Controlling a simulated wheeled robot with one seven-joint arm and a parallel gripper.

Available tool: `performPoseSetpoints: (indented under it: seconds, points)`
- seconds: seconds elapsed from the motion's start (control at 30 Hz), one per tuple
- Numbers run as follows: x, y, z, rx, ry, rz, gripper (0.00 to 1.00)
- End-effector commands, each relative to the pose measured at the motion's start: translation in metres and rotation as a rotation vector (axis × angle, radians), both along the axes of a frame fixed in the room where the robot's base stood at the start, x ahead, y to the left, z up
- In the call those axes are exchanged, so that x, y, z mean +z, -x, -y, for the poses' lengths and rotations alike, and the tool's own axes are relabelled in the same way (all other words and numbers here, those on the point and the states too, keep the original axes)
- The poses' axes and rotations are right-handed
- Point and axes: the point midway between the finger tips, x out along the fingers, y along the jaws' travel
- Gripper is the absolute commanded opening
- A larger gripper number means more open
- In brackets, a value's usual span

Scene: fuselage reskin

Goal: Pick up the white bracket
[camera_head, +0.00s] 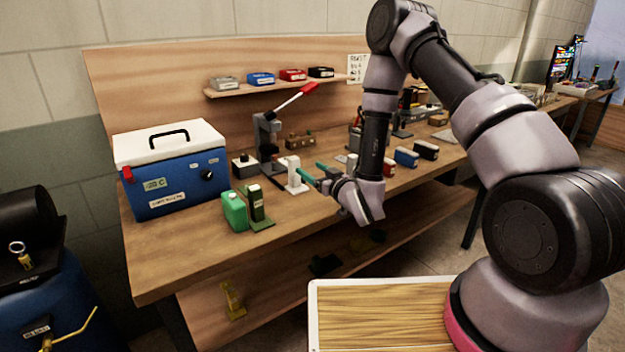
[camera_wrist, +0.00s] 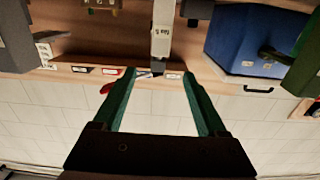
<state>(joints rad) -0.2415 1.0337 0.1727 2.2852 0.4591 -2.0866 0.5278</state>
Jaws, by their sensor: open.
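The white bracket (camera_head: 293,174) stands upright on the workbench, near its front edge, in the head view. In the wrist view, which is upside down, a white upright part with a dark label, apparently the bracket (camera_wrist: 163,22), lies beyond the fingertips, roughly between their lines. My gripper (camera_head: 309,168) has its green fingers apart and pointing left at the bracket's upper part, just to its right. The open fingers also frame the wrist view (camera_wrist: 158,74), with nothing between them. Whether the fingertips overlap the bracket in depth is unclear.
A blue cooler (camera_head: 178,180) stands at the left of the workbench (camera_head: 180,258). A green jug (camera_head: 234,211) and a dark green item (camera_head: 257,205) stand left of the bracket. A lever press (camera_head: 268,140) is behind it. Several small boxes lie to the right.

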Motion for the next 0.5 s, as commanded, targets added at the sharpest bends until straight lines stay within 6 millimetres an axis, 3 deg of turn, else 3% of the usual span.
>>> performPoseSetpoints:
  seconds: [0.07,0.5]
  points:
    - [-0.004,0.001,-0.005,0.011,-0.001,0.007,0.75]
    - [-0.003,-0.043,-0.036,0.013,-0.001,0.011,0.75]
